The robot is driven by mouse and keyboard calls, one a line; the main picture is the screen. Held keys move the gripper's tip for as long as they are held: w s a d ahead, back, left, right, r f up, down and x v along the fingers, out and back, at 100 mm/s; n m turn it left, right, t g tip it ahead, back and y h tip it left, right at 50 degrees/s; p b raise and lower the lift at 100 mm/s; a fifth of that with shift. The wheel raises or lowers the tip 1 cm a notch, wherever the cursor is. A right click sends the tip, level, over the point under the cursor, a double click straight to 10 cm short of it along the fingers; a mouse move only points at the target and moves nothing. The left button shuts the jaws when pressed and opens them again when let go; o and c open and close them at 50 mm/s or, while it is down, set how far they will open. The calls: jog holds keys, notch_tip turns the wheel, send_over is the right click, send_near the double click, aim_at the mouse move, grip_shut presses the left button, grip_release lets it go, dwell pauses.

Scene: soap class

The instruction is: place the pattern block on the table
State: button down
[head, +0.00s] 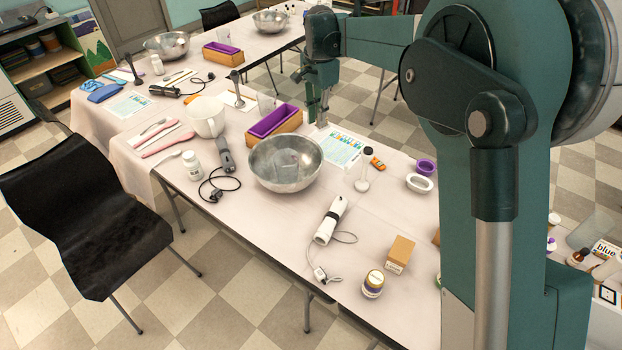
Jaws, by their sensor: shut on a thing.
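My gripper (318,112) points down over the far side of the near table (275,215), just behind the steel bowl and beside the wooden box with the purple liner. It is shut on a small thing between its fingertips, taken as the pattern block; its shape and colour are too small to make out. I cannot tell whether the held thing touches the table.
A steel bowl (285,163), purple-lined wooden box (274,122), printed sheet (342,148) and small orange object (377,163) lie around the gripper. The table's front-middle is clear.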

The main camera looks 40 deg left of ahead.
jog(key=s+a+n, duration=0.2)
jog(key=s+a, duration=1)
jog(key=s, duration=0.4)
jog(key=n, duration=0.2)
send_over(225, 211)
notch_tip(225, 211, down, 17)
jog(key=shift+f, duration=0.5)
jog(key=shift+f, duration=0.15)
jog(key=shift+f+b, duration=0.4)
jog(key=shift+f, duration=2.6)
jog(key=shift+f+b, duration=0.3)
jog(key=shift+f, duration=1.55)
jog(key=shift+f, duration=0.2)
